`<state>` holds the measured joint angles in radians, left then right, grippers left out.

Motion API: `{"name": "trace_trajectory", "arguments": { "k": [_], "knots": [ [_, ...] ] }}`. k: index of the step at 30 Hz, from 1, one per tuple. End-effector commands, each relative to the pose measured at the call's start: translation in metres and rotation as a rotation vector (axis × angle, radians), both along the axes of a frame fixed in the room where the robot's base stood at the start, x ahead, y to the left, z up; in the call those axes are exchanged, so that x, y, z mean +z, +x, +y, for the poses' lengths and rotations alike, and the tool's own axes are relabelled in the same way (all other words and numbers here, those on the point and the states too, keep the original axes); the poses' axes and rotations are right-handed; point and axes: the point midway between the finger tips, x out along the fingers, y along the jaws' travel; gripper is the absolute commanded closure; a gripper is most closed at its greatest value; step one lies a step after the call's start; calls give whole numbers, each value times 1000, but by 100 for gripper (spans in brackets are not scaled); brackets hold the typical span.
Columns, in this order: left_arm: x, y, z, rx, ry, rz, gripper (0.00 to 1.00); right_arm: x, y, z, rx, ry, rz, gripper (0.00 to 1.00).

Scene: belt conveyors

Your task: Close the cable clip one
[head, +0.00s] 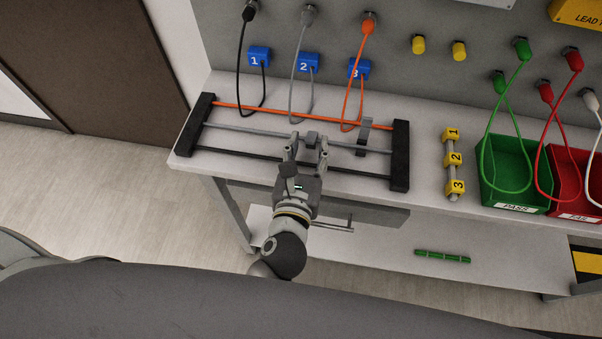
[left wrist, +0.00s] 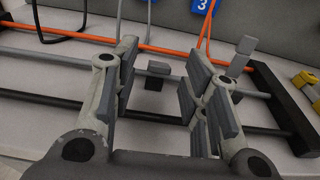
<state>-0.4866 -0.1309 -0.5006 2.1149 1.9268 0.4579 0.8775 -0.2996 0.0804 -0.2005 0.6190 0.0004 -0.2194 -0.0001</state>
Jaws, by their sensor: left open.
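A rack with black end bars holds an orange, a grey and a black cable (head: 262,149). A small grey clip (head: 312,136) sits on the grey cable near the rack's middle; in the left wrist view this clip (left wrist: 158,69) shows between the fingers. A second grey clip (head: 364,136) stands farther right with a raised part, also seen in the left wrist view (left wrist: 241,58). I see no number on either clip. My left gripper (head: 307,149) is open around the line of the middle clip, with no clear contact. My right gripper is out of view.
Blue boxes marked 1, 2 (head: 307,63) and 3 stand behind the rack, with hanging black, grey and orange leads. Yellow numbered blocks (head: 453,159), a green bin (head: 515,205) and a red bin (head: 573,211) stand to the right.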

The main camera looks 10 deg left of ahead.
Motion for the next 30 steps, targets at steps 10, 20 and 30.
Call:
{"name": "trace_trajectory", "arguments": {
  "k": [10, 20, 30],
  "knots": [
    [7, -55, 0, -1, 1, 5, 59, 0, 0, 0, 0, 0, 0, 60],
    [13, -94, 0, -3, 1, 2, 59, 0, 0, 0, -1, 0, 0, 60],
    [16, -103, 0, -1, -1, -1, 59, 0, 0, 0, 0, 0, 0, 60]
  ]
}}
